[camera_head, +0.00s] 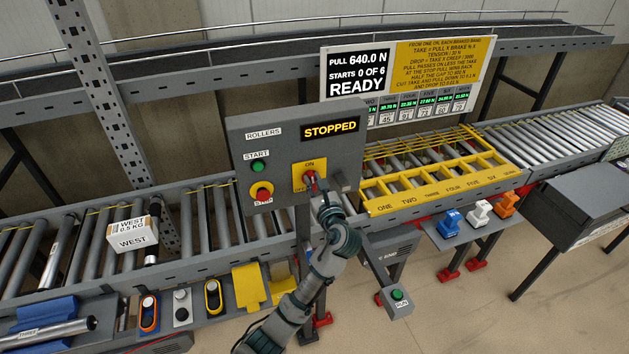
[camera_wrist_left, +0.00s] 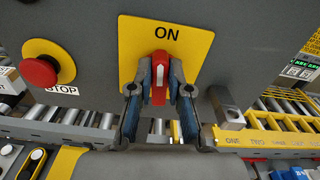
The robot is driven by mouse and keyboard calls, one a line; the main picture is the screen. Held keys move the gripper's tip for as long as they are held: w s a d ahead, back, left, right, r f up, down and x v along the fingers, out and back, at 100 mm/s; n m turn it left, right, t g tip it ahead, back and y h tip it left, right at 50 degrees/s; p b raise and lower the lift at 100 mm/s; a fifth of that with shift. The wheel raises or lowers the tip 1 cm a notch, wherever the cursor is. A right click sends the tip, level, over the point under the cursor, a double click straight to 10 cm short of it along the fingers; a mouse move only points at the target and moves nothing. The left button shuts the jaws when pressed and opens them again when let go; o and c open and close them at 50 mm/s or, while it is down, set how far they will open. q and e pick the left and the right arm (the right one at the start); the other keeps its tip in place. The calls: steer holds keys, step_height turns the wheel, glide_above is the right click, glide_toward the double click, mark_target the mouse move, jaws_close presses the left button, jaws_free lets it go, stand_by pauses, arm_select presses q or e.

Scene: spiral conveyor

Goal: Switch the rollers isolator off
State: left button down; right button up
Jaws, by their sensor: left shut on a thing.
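The rollers isolator is a red handle on a yellow plate (camera_head: 299,172) at the lower right of the grey ROLLERS control box (camera_head: 250,135). My left gripper (camera_head: 313,187) is at the handle in the head view and partly hides it. In the left wrist view the red handle (camera_wrist_left: 160,77) points up and down below the word ON, between the two fingers of my left gripper (camera_wrist_left: 160,88), which is shut on it. The lower part of the plate is hidden there. The box display (camera_head: 330,128) reads STOPPED. My right gripper is not in view.
A green START button (camera_head: 257,167) and a red STOP button (camera_head: 262,193) sit left of the isolator. A grey block (camera_wrist_left: 230,117) juts out close to the right of the gripper. A white WEST box (camera_head: 133,233) lies on the left rollers. A yellow guard (camera_head: 485,190) covers rollers at right.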

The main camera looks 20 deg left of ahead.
arm_select(q)
steer(key=n+p, duration=0.1)
steer(key=n, duration=0.2)
steer(key=shift+s+a, duration=0.15)
steer(key=shift+s+a+f+n+b, duration=0.1)
steer(key=shift+f+n+b, duration=0.3)
steer(key=shift+n, duration=1.8)
steer(key=shift+s+a+f+n+b, duration=0.2)
steer(key=shift+n+b, duration=0.35)
steer(key=shift+n, duration=1.65)
steer(key=shift+w+a+f+n+b, duration=0.1)
steer(key=shift+f+n+b, duration=0.3)
steer(key=shift+n, duration=1.8)
steer(key=c, duration=1.2)
jaws_free()
steer(key=shift+o, duration=0.5)
steer(key=shift+r, duration=0.1)
steer(key=shift+s+d, duration=0.1)
